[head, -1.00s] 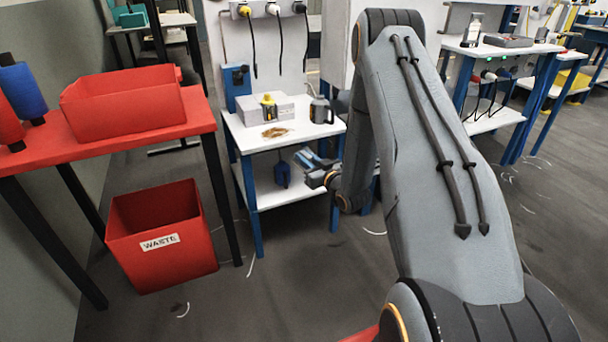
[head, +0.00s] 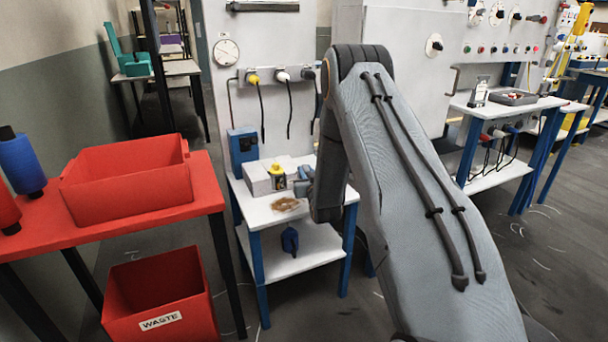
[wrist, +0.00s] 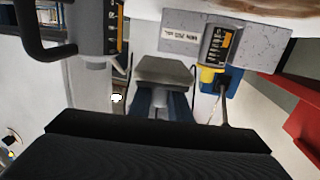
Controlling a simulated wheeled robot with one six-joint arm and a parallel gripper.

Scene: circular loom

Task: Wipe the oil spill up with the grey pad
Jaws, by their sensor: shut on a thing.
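The oil spill (head: 286,204) is a brown patch on the white top of the small blue-legged table (head: 258,212). In the wrist view part of a brown patch (wrist: 288,8) shows at the top right edge. My gripper (wrist: 163,103) has blue fingers shut on the grey pad (wrist: 163,70). In the head view my gripper (head: 303,181) is at the table's right side, right of the spill and apart from it. The pad cannot be made out there.
A grey box (head: 256,180) with a yellow-topped item (head: 277,172) stands behind the spill. A dark-handled jug (wrist: 88,30) is near my gripper in the wrist view. A blue object (head: 290,240) sits on the lower shelf. A red bench (head: 205,182) and waste bin (head: 160,300) are left.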

